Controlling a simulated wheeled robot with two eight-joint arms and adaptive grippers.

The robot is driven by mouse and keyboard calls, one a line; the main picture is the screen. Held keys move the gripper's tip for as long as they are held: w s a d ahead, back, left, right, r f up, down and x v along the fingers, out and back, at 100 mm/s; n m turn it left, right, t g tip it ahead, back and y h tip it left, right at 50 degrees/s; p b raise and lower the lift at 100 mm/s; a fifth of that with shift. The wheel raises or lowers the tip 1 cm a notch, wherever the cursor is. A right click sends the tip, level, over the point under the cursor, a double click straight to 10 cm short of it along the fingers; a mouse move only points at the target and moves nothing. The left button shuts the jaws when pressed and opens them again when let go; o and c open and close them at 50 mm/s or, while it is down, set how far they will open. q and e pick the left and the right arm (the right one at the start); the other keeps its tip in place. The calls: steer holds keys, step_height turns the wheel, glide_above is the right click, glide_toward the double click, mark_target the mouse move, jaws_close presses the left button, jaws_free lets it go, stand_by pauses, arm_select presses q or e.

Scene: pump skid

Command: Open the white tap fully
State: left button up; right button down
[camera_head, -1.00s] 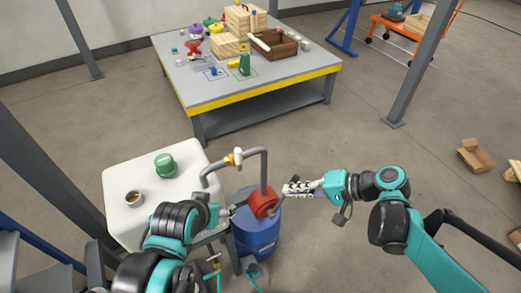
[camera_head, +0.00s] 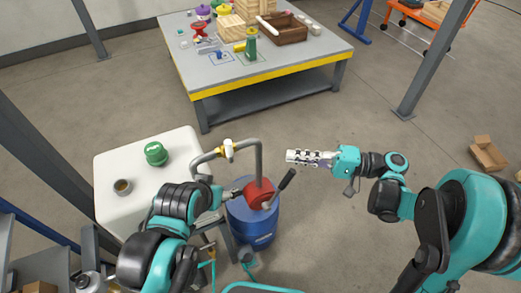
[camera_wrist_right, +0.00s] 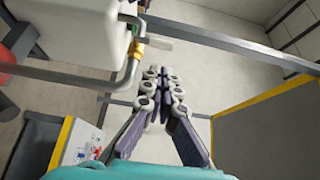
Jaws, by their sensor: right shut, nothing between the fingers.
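The white tap (camera_head: 228,151) is a small brass valve with a white handle on the grey bent pipe between the white tank and the red pump. Its brass body also shows in the right wrist view (camera_wrist_right: 137,48), with the handle partly in sight. My right gripper (camera_head: 290,156) is shut and empty, to the right of the tap and pipe and apart from them. Its fingers (camera_wrist_right: 163,72) meet in the right wrist view, below and right of the tap. My left gripper (camera_head: 230,193) is beside the red pump, small and partly hidden by its arm; its jaws are unclear.
The red pump (camera_head: 258,193) with a black lever (camera_head: 286,181) sits over a blue drum (camera_head: 252,226). The white tank (camera_head: 110,170) carries a green cap (camera_head: 156,153) and a small cup (camera_head: 122,187). A loaded workbench (camera_head: 265,75) stands behind. The floor right of the pipe is open.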

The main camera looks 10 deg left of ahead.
mark_target(228, 150)
steer(key=a+b, duration=0.3)
steer(key=a, duration=1)
steer(key=shift+a, duration=0.35)
